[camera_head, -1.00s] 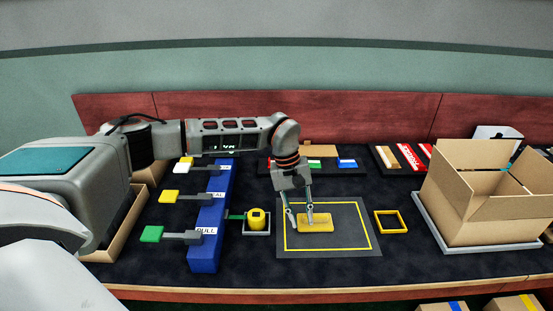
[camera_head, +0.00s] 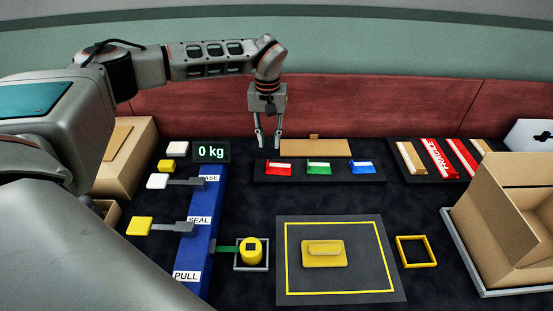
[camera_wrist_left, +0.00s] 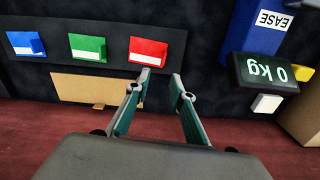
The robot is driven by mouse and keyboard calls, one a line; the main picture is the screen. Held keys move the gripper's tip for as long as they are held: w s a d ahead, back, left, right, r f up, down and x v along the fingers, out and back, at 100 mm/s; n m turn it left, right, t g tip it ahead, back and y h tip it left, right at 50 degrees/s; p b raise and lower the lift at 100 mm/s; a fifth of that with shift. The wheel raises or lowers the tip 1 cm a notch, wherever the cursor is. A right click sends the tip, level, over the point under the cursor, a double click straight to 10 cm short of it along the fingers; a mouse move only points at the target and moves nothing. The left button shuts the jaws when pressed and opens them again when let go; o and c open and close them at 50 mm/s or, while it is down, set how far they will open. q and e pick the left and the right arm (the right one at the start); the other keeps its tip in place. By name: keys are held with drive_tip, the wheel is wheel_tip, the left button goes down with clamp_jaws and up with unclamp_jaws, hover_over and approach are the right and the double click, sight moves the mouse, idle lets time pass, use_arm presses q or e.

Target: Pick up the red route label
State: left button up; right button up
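The red route label (camera_head: 279,168) lies at the left end of a dark tray (camera_head: 299,178) at the back of the table, beside a green label (camera_head: 319,167) and a blue label (camera_head: 362,167). My left gripper (camera_head: 268,142) hangs above and just behind the red label, fingers apart and empty. In the left wrist view the red label (camera_wrist_left: 149,52) is just ahead of the open fingertips (camera_wrist_left: 161,81), a little to their left, and not held. My right gripper is not in view.
A cardboard piece (camera_head: 316,147) lies behind the labels. A scale display (camera_head: 211,151) reading 0 kg and a blue lever block (camera_head: 201,225) stand left. A yellow block (camera_head: 324,253) lies on the grey mat (camera_head: 382,292). An open box (camera_head: 511,215) stands right.

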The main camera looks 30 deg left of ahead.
sight(279, 166)
use_arm(q)
drive_tip(key=shift+s+f+b, duration=0.1)
drive_tip(key=shift+s+f, duration=0.05)
drive_tip(key=shift+f, duration=1.15)
drive_tip(key=shift+s+f+b, duration=0.15)
drive_tip(key=shift+s+f, duration=0.05)
drive_tip(key=shift+f, duration=1.1)
drive_tip(key=shift+s+f+b, duration=0.1)
drive_tip(key=shift+s+f, duration=0.05)
drive_tip(key=shift+f, duration=1.15)
drive_tip(key=shift+c, duration=0.4)
clamp_jaws()
